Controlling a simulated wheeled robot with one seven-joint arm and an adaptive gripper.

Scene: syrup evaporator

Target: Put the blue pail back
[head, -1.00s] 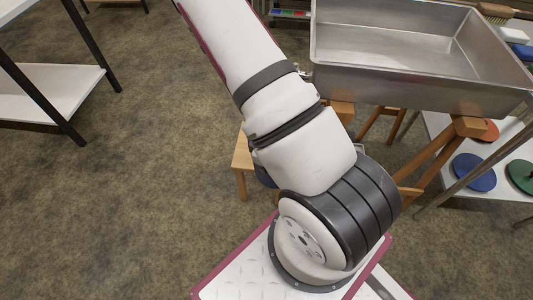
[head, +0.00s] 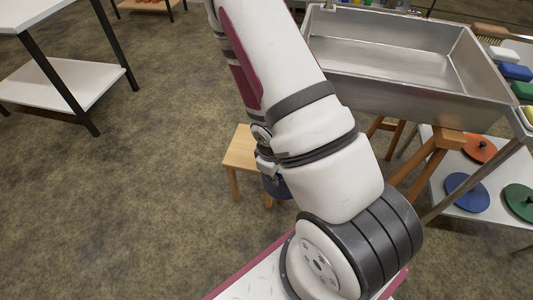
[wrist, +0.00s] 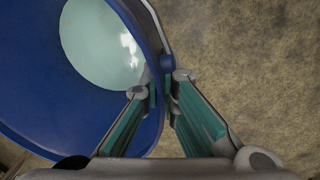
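The blue pail (wrist: 105,145) fills the left of the wrist view, seen from above, with a pale, shiny surface inside it. My gripper (wrist: 162,88) has one teal-padded finger inside the pail and the other outside, shut on the wall at the rim beside a small blue lug. In the head view a small part of the pail (head: 275,187) shows below my arm, beside a wooden stool (head: 240,150). My arm hides the rest of the pail and my gripper there. I cannot tell how high the pail is above the floor.
A steel evaporator pan (head: 400,95) stands on wooden legs at the upper right. A white shelf with orange, blue (head: 467,192) and green lids is at the right. A black-legged white table (head: 60,85) stands at the left.

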